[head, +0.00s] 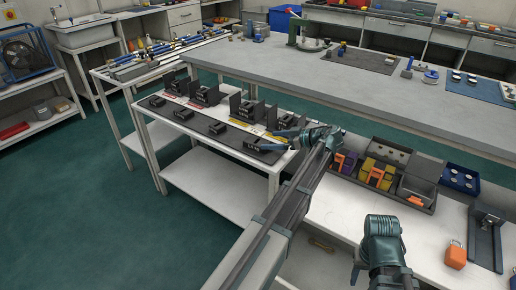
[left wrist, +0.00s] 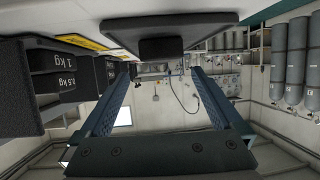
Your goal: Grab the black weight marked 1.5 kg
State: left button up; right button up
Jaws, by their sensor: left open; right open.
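Several black weights stand in two rows on a dark mat (head: 226,135) on a white side table. Their markings are too small to read in the head view. In the left wrist view, one dark block reads 1 kg (left wrist: 75,63); another label ends in 5 kg (left wrist: 67,82), and its first digit is unclear. My left gripper (head: 280,140) is at the right end of the mat with its fingers apart and empty. In the left wrist view its open jaws (left wrist: 160,95) face a dark flat piece with a small block (left wrist: 163,48). My right gripper (head: 383,232) is over the white bench, away from the weights.
A long grey table (head: 330,75) runs behind the weights. A dark organiser with coloured items (head: 385,170) stands on the white bench, right of my left arm. An orange piece (head: 456,254) and a dark stand (head: 486,240) are at the right. Floor at the left is clear.

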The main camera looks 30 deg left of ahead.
aim_at(258, 141)
pick_arm(q)
jog(key=shift+x, duration=1.15)
jog(key=shift+f+b+x, duration=0.1)
jog(key=shift+b+x, duration=0.6)
jog(key=shift+x, duration=0.6)
jog(key=shift+f+b+x, duration=0.15)
jog(key=shift+b+x, duration=0.55)
jog(key=shift+x, duration=0.6)
jog(key=shift+s+d+r, duration=0.1)
jog(key=shift+s, duration=0.1)
jog(key=shift+r, duration=0.1)
grip_shut()
